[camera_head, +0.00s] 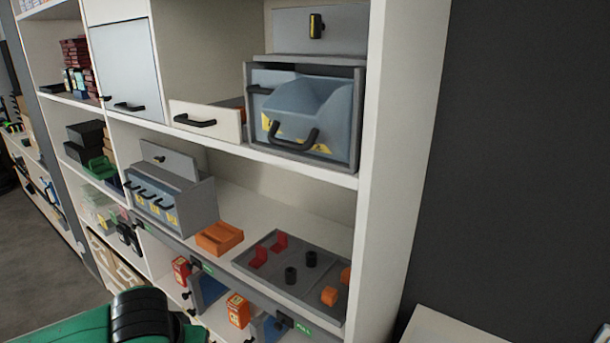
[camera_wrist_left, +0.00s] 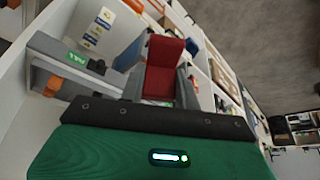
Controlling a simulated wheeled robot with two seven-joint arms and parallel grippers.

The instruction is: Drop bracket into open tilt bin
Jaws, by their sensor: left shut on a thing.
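The open tilt bin (camera_head: 308,108) is blue-grey with a black handle and yellow markings. It leans out of its grey housing on the upper right shelf in the head view. In the left wrist view a red bracket (camera_wrist_left: 164,66) is between the grey fingers of my left gripper (camera_wrist_left: 162,82), which is shut on it. In the head view only the green and black wrist of my left arm shows at the bottom left; its fingers and the held bracket cannot be made out. The gripper is below and left of the bin. My right gripper is not in view.
Two red brackets (camera_head: 279,242) and black cylinders (camera_head: 290,275) sit on a grey tray on the lower shelf, beside an orange bin (camera_head: 219,238). A unit of small drawers (camera_head: 172,192) stands left. A white drawer (camera_head: 205,120) juts out left of the tilt bin.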

